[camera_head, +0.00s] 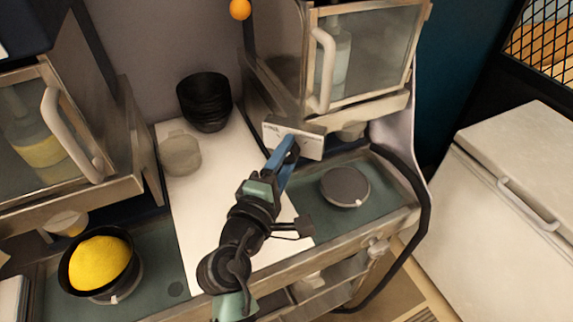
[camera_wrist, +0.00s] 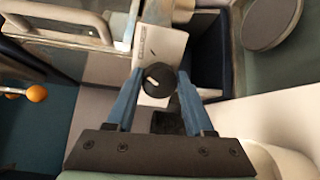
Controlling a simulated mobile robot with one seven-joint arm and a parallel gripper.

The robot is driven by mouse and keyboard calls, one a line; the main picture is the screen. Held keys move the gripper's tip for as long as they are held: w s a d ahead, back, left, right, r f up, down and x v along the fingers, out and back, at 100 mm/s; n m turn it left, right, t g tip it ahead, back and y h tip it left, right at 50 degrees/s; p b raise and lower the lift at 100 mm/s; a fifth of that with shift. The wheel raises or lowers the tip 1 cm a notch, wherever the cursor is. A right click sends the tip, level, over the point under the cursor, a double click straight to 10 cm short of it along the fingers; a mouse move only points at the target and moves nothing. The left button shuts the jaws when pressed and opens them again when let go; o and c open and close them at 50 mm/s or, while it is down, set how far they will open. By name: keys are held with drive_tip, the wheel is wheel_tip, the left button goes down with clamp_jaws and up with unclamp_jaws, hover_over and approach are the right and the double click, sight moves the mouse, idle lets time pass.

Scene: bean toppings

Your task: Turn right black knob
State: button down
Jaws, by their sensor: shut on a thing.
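The black knob (camera_wrist: 157,79) is round with a pale pointer mark. It sits on a white control panel (camera_head: 309,140) below the right-hand cabinet. In the wrist view the knob is between the two blue fingertips of my gripper (camera_wrist: 156,82), which touch its sides. In the head view my gripper (camera_head: 287,154) reaches up to the panel and hides most of the knob. The panel also shows in the wrist view (camera_wrist: 167,45), with printed marks around the knob.
A round grey plate (camera_head: 345,187) lies right of my arm. A stack of black bowls (camera_head: 205,101) and a clear jar (camera_head: 180,154) stand to the left. A black bowl (camera_head: 129,276) with a yellow heap is at lower left. A black hose (camera_head: 424,205) hangs at the right.

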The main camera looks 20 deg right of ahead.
drive_tip(key=shift+m+b, duration=1.15)
drive_tip(key=shift+m, duration=0.35)
drive_tip(key=shift+c, duration=1.4)
unclamp_jaws()
drive_tip(key=shift+s+a+f, duration=0.1)
drive_tip(key=shift+s+a, duration=0.25)
drive_tip(key=b+v, duration=0.3)
drive_tip(key=v, duration=0.9)
drive_tip(key=shift+d, duration=0.1)
